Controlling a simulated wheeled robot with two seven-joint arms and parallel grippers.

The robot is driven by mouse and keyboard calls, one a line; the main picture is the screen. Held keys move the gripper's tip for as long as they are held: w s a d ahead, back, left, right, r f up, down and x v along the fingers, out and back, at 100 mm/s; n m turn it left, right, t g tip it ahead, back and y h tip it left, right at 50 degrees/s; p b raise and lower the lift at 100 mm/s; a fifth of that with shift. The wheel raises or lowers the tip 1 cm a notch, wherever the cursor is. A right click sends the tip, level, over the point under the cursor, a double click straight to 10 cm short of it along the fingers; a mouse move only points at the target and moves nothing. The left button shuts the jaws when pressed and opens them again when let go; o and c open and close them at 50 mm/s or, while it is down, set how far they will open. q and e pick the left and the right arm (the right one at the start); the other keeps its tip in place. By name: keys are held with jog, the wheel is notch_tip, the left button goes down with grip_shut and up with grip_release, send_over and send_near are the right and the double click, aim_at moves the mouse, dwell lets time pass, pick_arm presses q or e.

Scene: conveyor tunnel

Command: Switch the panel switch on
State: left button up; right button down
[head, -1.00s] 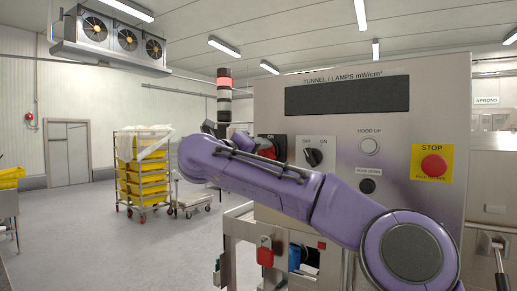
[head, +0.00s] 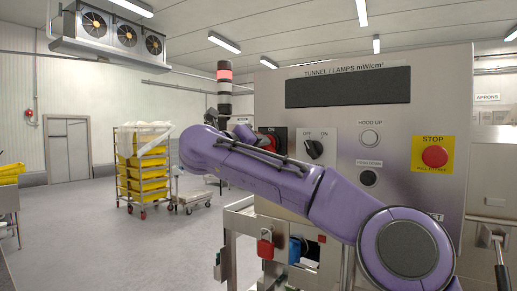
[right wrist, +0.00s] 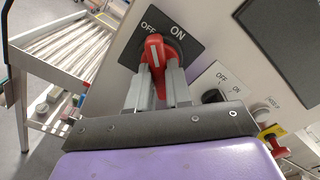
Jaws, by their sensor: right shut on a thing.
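The panel switch is a red rotary handle (right wrist: 154,52) on a black plate (right wrist: 186,46) marked OFF and ON, in the right wrist view. My right gripper (right wrist: 158,72) is shut on the handle, with one grey finger on each side of it. The handle's white mark points up near the OFF and ON labels; I cannot tell its exact setting. In the head view the black plate (head: 281,139) is partly hidden behind my purple right arm, and the fingers are hard to make out. My left gripper is not in view.
The steel control panel (head: 430,90) also carries a smaller black OFF/ON selector (head: 314,149), a hood-up button (head: 369,138) and a red stop button (head: 435,156). A red padlock (head: 265,246) hangs below. A rack of yellow crates (head: 143,168) stands at the left on open floor.

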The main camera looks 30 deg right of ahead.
jog(key=m+b, duration=0.4)
jog(key=m, duration=0.5)
jog(key=shift+m, duration=0.3)
dwell(0.5)
jog(key=c, duration=1)
grip_release()
jog(key=shift+c, duration=0.2)
jog(key=b+v, duration=0.2)
jog(key=v, duration=0.8)
jog(key=shift+a, duration=0.2)
jog(key=shift+s, duration=0.1)
